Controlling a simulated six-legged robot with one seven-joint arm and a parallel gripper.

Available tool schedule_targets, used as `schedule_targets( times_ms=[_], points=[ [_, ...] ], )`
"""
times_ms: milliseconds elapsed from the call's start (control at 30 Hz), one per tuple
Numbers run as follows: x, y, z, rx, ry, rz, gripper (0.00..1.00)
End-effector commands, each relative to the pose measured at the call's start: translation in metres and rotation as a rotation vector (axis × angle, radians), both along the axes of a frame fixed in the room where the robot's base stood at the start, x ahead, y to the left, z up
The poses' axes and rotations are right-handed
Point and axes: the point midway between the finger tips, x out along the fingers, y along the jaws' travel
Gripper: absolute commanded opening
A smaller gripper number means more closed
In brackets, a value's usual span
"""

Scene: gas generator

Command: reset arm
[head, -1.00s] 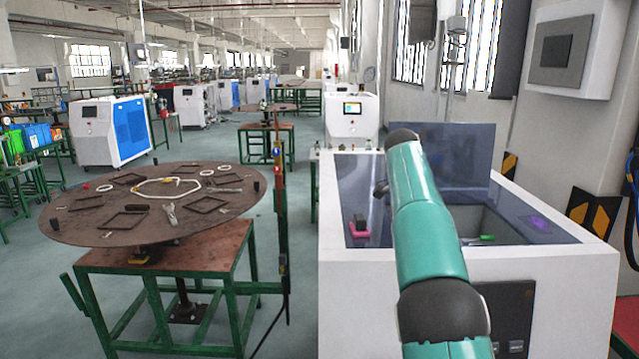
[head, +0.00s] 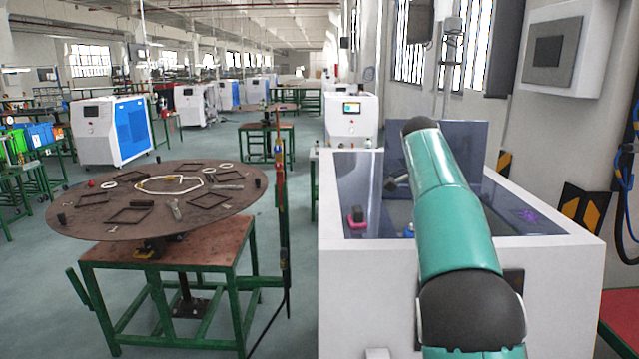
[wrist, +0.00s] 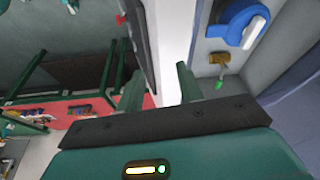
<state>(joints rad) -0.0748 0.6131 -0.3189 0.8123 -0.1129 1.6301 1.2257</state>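My teal arm (head: 455,225) reaches over the white generator cabinet (head: 365,290) in the head view. Its forward end hides part of the cabinet's open bay, and my gripper is not clearly visible there. In the wrist view my gripper (wrist: 158,88) shows two green fingers spread apart with nothing between them. The cabinet's white edge (wrist: 178,40) passes behind the gap. A blue knob with a white handle (wrist: 238,22) lies at the upper right, apart from the fingers. A brass piece with a green tip (wrist: 218,82) is just right of the right finger.
A round brown table (head: 110,220) with loose parts stands left. A red surface (head: 622,315) is at the lower right.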

Motion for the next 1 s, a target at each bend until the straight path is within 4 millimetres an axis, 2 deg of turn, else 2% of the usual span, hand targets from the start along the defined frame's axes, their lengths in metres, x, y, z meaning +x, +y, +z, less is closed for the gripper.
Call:
schedule_targets(
  times_ms=[167,333,533,767,1000],
  points=[
    [-0.033,-0.001,0.015,0.047,-0.010,0.130,0.36],
    [-0.081,0.007,0.027,0.090,-0.032,0.320,0.36],
    [-0.144,0.026,0.026,0.110,-0.066,0.563,0.36],
    [-0.220,0.055,0.007,0.085,-0.107,0.843,0.36],
    [-0.300,0.086,-0.036,0.005,-0.138,1.127,0.36]
  ],
)
